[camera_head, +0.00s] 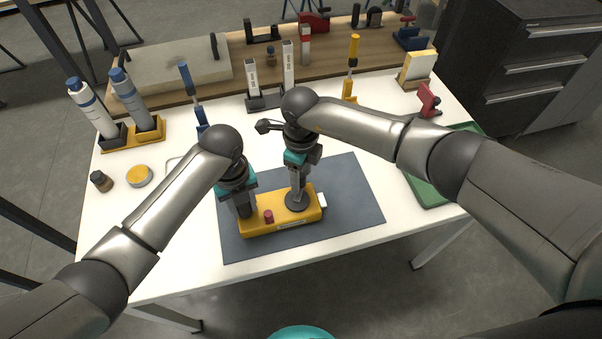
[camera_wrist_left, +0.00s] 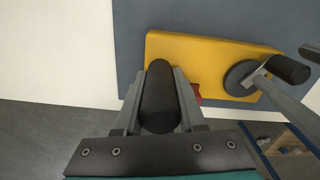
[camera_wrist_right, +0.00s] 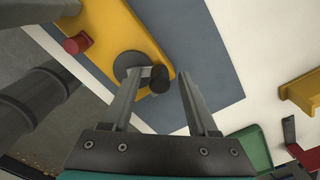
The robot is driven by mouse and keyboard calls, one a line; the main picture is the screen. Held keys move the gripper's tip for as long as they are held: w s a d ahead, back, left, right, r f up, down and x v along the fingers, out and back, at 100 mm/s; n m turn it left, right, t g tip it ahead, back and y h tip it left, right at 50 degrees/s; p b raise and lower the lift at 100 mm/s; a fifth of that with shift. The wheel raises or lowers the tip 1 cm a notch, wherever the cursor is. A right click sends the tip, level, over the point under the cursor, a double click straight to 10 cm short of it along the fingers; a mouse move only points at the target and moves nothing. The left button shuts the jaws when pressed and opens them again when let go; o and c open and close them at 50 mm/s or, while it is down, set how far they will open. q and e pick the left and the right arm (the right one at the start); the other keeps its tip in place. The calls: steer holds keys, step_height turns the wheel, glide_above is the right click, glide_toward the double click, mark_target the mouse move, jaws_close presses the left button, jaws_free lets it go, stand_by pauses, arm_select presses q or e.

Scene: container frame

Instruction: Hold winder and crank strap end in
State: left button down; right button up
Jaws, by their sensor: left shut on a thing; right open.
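The yellow winder (camera_head: 283,219) lies on a dark grey mat (camera_head: 355,190). My left gripper (camera_head: 243,208) is shut on its upright black handle (camera_wrist_left: 158,98) at the left end. A red knob (camera_head: 268,216) stands on top, beside the handle. The round dark crank disc (camera_wrist_right: 128,64) sits toward the right end, with a crank arm and black crank knob (camera_wrist_right: 159,79). My right gripper (camera_head: 297,192) is open above the crank; the knob shows between its fingers, closer to the left finger in the right wrist view. A white strap end (camera_head: 322,200) sticks out of the winder's right side.
A green tray (camera_head: 425,190) lies at the table's right edge, with a red tool (camera_head: 428,100) behind it. Bottles in a yellow holder (camera_head: 148,138) stand at the back left. Several tools on stands line the back.

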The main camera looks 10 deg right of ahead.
mark_target(301, 175)
step_height(301, 175, up, 12)
stand_by(0.6)
arm_select(q)
steer(key=shift+c, duration=2.1)
jaws_free()
